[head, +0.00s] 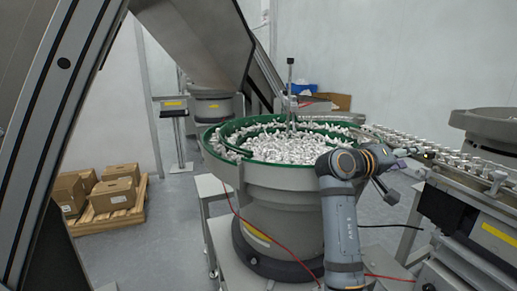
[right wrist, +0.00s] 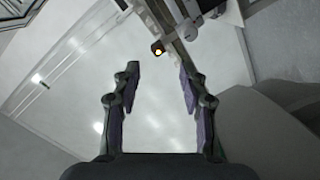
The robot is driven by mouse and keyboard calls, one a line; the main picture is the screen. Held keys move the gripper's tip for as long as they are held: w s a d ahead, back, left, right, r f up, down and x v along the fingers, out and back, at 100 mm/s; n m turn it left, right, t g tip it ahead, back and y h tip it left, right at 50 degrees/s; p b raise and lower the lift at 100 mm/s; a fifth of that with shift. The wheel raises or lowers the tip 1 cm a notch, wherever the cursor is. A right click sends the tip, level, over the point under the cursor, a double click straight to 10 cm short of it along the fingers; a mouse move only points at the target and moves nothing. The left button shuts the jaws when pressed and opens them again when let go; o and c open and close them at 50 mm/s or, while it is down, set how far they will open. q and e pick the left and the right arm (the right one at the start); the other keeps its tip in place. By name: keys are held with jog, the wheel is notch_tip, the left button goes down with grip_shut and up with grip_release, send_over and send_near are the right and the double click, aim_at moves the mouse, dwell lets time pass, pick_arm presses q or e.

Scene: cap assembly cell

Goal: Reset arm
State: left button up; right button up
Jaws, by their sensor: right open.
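My right arm comes up from the bottom of the head view, in front of the green-rimmed feeder bowl. My right gripper (head: 417,161) points right, close to the linear conveyor track (head: 452,157). In the right wrist view the right gripper (right wrist: 160,82) has its two fingers wide apart, with nothing between them. My left gripper is not in view.
The feeder bowl (head: 222,143) holds many small white caps (head: 285,148). Cardboard boxes (head: 113,194) stand on a pallet at the left. A large metal hopper (head: 195,38) hangs above the bowl. A red cable (head: 262,232) runs down in front of the bowl.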

jog(key=s+f+n+t+y, duration=0.1)
jog(key=s+f+y, duration=0.2)
jog(key=f, duration=1.1)
jog(key=s+f+n+y, duration=0.1)
jog(key=s+f+y, duration=0.25)
jog(key=f, duration=1.15)
jog(key=s+a+f+n+g+y, duration=0.15)
jog(key=s+a+f+y, duration=0.25)
jog(key=s+a+f, duration=0.5)
jog(key=s+a+f+n+g+y, duration=0.1)
jog(key=s+a+f+g+y, duration=0.3)
jog(key=s, duration=0.9)
jog(key=s+d+f, duration=0.2)
jog(key=f, duration=1.4)
jog(key=s+d+f, duration=0.2)
jog(key=s+f, duration=0.1)
jog(key=f, duration=1.3)
jog(key=s+f, duration=0.7)
jog(key=f, duration=0.1)
pick_arm(q)
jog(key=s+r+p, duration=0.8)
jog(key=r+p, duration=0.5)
jog(key=p, duration=0.5)
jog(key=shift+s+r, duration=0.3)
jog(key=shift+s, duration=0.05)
pick_arm(e)
jog(key=s+r, duration=0.9)
jog(key=r, duration=0.4)
jog(key=shift+d+m+y, duration=0.4)
jog(key=shift+m+y, duration=0.05)
